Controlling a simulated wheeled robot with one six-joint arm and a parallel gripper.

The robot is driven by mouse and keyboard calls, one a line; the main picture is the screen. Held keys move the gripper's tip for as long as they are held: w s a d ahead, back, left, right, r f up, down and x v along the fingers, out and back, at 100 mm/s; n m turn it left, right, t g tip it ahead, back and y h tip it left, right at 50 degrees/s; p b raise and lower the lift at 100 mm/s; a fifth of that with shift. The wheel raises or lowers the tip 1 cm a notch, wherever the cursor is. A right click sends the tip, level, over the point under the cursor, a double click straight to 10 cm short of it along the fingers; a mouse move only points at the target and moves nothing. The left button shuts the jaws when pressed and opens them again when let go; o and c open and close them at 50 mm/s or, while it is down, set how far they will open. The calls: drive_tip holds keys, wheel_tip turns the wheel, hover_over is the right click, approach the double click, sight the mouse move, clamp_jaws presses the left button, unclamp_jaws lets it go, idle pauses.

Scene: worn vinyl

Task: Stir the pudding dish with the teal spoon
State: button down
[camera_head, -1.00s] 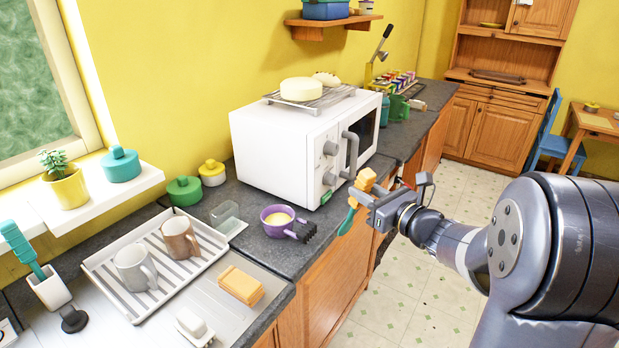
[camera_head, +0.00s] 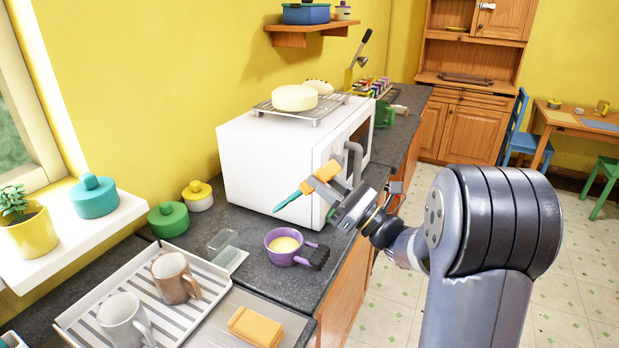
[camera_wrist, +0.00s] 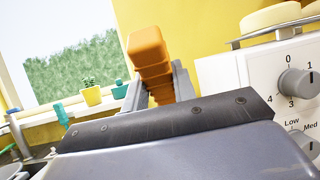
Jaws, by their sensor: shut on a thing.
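The pudding dish (camera_head: 283,248) is a purple bowl with pale yellow contents, standing on the dark counter in front of the microwave. The teal spoon (camera_head: 287,200) has an orange handle (camera_head: 318,178), and its teal end points left and down in the head view. My gripper (camera_head: 328,192) is shut on the handle and holds the spoon above and to the right of the dish, apart from it. In the wrist view the orange handle (camera_wrist: 150,62) stands between the fingers; the teal end is hidden there and the dish is not visible.
The white microwave (camera_head: 265,160) stands right behind the spoon. A clear container (camera_head: 224,248) and a drying rack (camera_head: 85,318) with two mugs are to the left. The counter's front edge is close.

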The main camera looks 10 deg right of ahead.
drive_tip(key=shift+s+d, duration=0.1)
idle(0.3)
drive_tip(key=shift+f, duration=0.2)
drive_tip(key=shift+f+b, duration=5.25)
drive_tip(key=shift+f, duration=1.05)
